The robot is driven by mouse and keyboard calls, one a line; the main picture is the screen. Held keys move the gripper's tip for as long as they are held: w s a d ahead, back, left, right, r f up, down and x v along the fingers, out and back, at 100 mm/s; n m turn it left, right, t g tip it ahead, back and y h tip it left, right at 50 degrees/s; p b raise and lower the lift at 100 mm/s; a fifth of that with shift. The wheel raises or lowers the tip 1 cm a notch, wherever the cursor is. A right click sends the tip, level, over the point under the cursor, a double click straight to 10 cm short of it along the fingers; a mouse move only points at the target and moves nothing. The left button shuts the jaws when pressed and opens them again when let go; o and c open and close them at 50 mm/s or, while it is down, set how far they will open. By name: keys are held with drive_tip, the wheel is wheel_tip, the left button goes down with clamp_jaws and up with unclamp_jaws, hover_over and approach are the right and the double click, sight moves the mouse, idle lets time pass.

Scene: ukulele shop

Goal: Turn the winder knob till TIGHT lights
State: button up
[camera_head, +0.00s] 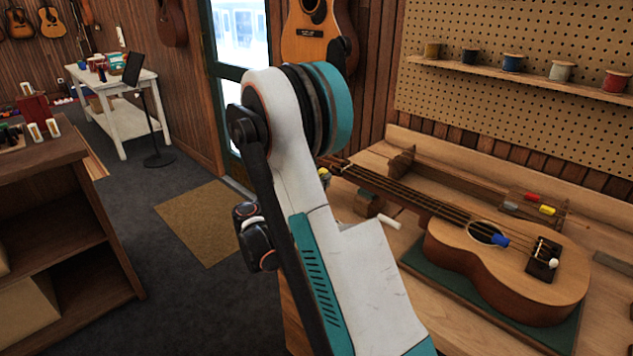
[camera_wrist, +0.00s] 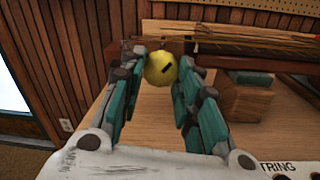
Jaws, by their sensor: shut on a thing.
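A round yellow knob (camera_wrist: 158,70) with a dark slot-like mark sits between the fingertips of my gripper (camera_wrist: 163,60). The fingers are shut on it, one on each side. A small yellow thing that looks like the same knob shows in the head view (camera_head: 324,176) near the ukulele's headstock end, partly hidden by my arm. The ukulele (camera_head: 455,250) lies face up on a green mat (camera_head: 424,268) on the bench. A lit TIGHT lamp cannot be made out. A white panel edge (camera_wrist: 285,167) with cut-off lettering "TRING" shows at the wrist view's bottom right.
The wooden bench (camera_head: 390,253) carries a wooden block (camera_wrist: 245,103) right of the knob. A shelf of thread spools (camera_head: 513,63) hangs on the pegboard behind. A brown counter (camera_head: 60,190) stands left, with open floor between.

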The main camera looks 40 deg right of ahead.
drive_tip(key=shift+m, duration=1.2)
drive_tip(key=o, duration=1.1)
drive_tip(key=shift+c, duration=0.2)
drive_tip(key=a, duration=0.4)
drive_tip(key=s+a, duration=0.1)
drive_tip(key=a, duration=0.7)
drive_tip(key=shift+s+f, duration=0.15)
